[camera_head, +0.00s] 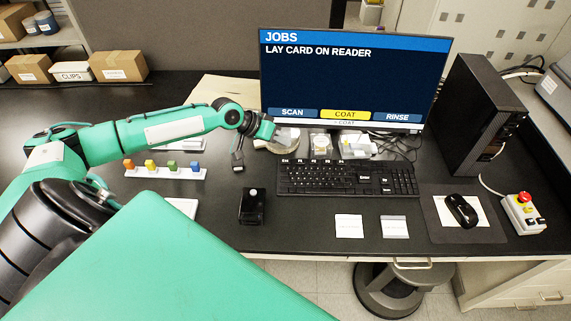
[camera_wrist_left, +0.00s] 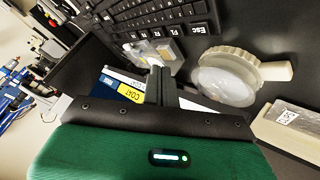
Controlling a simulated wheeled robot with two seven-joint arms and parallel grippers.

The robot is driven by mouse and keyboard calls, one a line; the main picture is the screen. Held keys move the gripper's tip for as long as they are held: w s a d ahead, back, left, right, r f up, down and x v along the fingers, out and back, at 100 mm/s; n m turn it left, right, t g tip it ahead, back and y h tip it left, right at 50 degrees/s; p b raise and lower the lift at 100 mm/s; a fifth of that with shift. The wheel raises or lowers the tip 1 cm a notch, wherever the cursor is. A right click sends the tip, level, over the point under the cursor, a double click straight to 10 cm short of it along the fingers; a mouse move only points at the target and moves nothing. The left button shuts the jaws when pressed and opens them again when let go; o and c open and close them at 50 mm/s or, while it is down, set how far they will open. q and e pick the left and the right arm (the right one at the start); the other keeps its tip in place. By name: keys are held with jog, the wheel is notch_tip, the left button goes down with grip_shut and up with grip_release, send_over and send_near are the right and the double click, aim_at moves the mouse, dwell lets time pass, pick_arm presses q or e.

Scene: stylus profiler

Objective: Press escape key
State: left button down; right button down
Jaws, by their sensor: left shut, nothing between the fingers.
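The black keyboard (camera_head: 345,179) lies on the desk in front of the monitor. Its escape key (camera_head: 285,161) is at the far left corner, and in the left wrist view the key (camera_wrist_left: 200,29) shows clearly with the letters "Esc". My right gripper is not in view.
The monitor (camera_head: 350,80) reads "LAY CARD ON READER". A round pale dish (camera_wrist_left: 226,78) lies near the keyboard's Esc end. A small black device (camera_head: 252,206), two white cards and a mouse (camera_head: 461,211) lie in front. A strip of coloured blocks (camera_head: 165,171) is at left.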

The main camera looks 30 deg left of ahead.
pick_arm(q)
jog(key=b, duration=0.4)
send_over(282, 162)
notch_tip(282, 162, down, 5)
jog(key=shift+s, duration=0.1)
jog(key=shift+f, duration=0.65)
dwell(1.0)
jog(key=shift+f, duration=0.4)
